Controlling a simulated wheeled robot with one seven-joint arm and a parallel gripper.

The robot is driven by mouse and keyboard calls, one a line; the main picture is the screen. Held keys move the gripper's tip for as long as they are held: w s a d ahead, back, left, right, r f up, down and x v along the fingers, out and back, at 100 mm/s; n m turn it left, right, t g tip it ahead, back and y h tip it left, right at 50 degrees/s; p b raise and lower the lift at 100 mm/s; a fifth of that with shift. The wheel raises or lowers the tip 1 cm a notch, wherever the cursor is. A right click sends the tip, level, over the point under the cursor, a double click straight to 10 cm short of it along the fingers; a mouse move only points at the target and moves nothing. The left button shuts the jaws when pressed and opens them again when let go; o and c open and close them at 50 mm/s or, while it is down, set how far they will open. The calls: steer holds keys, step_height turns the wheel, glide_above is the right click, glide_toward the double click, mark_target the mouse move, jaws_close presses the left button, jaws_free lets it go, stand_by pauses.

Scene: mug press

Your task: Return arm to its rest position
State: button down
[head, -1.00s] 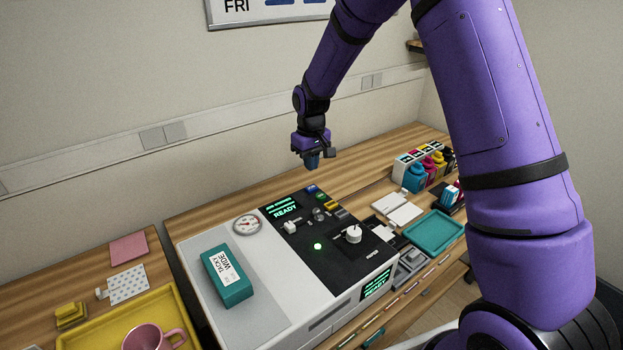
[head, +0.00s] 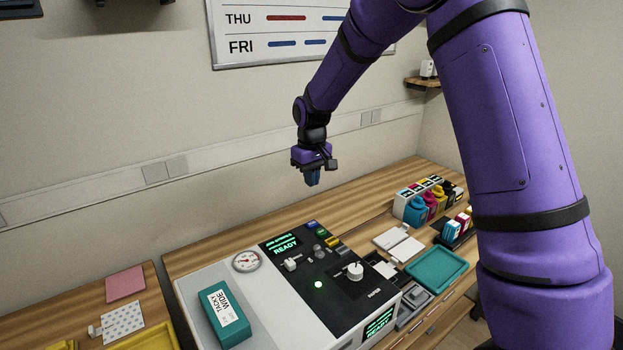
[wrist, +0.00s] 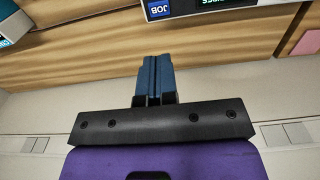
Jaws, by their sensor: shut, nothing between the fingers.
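My gripper (head: 313,178) is at the end of my purple arm, in the air above the back of the wooden bench, behind the press. Its fingers point down. In the wrist view the two blue fingers (wrist: 154,78) lie together with nothing between them. The press (head: 318,275) has a black control panel with a lit READY display and a green light. It stands below and in front of my gripper, apart from it.
A teal box (head: 225,318) lies on the press's grey top beside a gauge (head: 247,261). A teal tray (head: 436,270) and several ink bottles (head: 413,211) stand to the right. A pink pad (head: 125,284) and yellow tray (head: 150,338) are at left. A whiteboard (head: 270,45) hangs above.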

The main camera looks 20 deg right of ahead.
steer(key=s+d+r+m+t, duration=0.1)
steer(key=s+d+r+t, duration=0.15)
steer(key=s+r, duration=0.9)
steer(key=s+d+r+m+t, duration=0.1)
steer(key=s+d+r, duration=0.2)
steer(key=s+r, duration=0.85)
steer(key=s+d+f+m+t, duration=0.1)
steer(key=s+f, duration=0.1)
steer(key=s, duration=1.3)
steer(key=shift+d+f+m, duration=0.3)
steer(key=shift+d+f, duration=0.05)
